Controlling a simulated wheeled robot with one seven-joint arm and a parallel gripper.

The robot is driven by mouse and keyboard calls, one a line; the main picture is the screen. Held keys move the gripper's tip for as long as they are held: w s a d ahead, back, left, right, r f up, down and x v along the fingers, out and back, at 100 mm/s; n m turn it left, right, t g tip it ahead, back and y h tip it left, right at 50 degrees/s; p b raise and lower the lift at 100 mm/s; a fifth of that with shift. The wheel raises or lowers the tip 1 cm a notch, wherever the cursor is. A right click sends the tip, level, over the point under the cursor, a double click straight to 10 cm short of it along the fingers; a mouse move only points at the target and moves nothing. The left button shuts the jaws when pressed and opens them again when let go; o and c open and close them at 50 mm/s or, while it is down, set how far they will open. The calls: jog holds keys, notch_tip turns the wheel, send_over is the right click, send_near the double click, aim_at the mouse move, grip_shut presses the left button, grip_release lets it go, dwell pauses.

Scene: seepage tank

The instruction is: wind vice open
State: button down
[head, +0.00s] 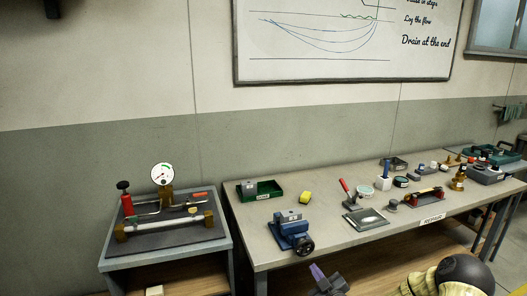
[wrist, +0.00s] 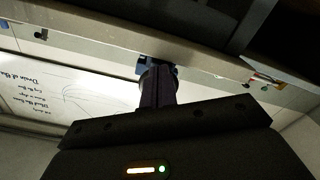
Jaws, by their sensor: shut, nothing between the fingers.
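The blue vice (head: 290,228) stands near the front left edge of the workbench (head: 262,262). Its dark handwheel (head: 304,245) is on the front side, by the bench edge. A grey block shows at the top of the vice; I cannot tell how wide the jaws stand. My gripper (head: 316,270), with purple fingers, is in front of the bench, below and slightly right of the handwheel, apart from it. In the wrist view my gripper (wrist: 158,72) is shut and empty, and partly hides the blue vice (wrist: 146,61) beyond it.
A lower stand with a gauge (head: 163,174) is at left.

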jog(key=b+x, duration=0.1)
jog(key=x, duration=0.2)
jog(key=shift+w+a, duration=0.1)
jog(key=shift+w, duration=0.25)
jog(key=shift+a+r, duration=0.1)
jog(key=shift+r, duration=0.25)
dwell(0.6)
jog(key=shift+w+d+r+b, duration=0.3)
jog(key=shift+d+r+b, duration=0.35)
jog(key=shift+b, duration=0.5)
jog(key=shift+d+f, duration=0.15)
jog(key=shift+f, duration=0.1)
jog(key=shift+d+f+b, duration=0.2)
jog(key=shift+f+b, duration=0.1)
jog(key=shift+b, duration=0.1)
jog(key=shift+s, duration=0.1)
